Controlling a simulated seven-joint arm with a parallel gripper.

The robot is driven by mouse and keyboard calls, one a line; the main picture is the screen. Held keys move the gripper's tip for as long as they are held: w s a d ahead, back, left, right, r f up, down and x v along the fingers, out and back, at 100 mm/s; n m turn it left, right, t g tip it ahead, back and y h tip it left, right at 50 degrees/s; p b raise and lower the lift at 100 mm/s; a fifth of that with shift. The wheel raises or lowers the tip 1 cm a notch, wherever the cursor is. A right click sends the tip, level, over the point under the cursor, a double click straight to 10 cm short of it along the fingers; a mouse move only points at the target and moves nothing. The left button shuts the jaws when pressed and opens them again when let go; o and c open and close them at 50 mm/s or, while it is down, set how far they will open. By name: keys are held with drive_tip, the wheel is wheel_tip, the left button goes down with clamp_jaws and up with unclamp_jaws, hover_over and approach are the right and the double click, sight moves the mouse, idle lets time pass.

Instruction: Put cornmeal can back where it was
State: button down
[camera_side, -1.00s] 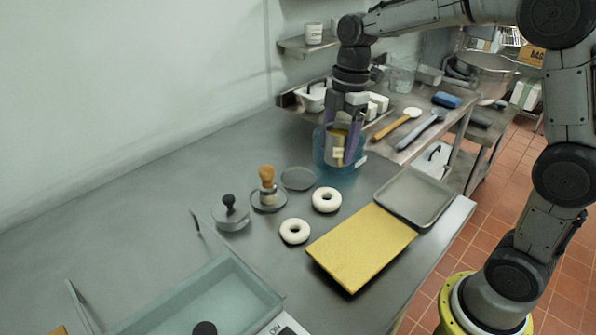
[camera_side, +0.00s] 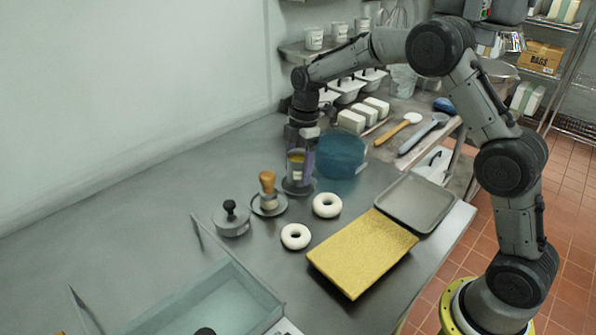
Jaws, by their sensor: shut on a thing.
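My gripper (camera_side: 299,168) points down and is shut on the cornmeal can (camera_side: 296,159), a small can with a yellowish band and a pale label. The can is upright, at or just above a round grey disc (camera_side: 299,188) on the steel table. I cannot tell whether it touches the disc. My fingers partly hide the can.
A blue translucent tub (camera_side: 342,155) stands close right of the can. Two white bagels (camera_side: 326,204) and a yellow board (camera_side: 360,252) lie in front.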

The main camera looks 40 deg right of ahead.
sight(303, 154)
drive_tip(key=shift+f, duration=0.55)
drive_tip(key=shift+f, duration=0.1)
unclamp_jaws()
drive_tip(key=shift+f, duration=0.1)
drive_tip(key=r, duration=0.4)
drive_tip(key=d+r, duration=0.1)
drive_tip(key=r, duration=0.7)
drive_tip(key=shift+s+d+r, duration=0.2)
drive_tip(key=shift+d, duration=0.05)
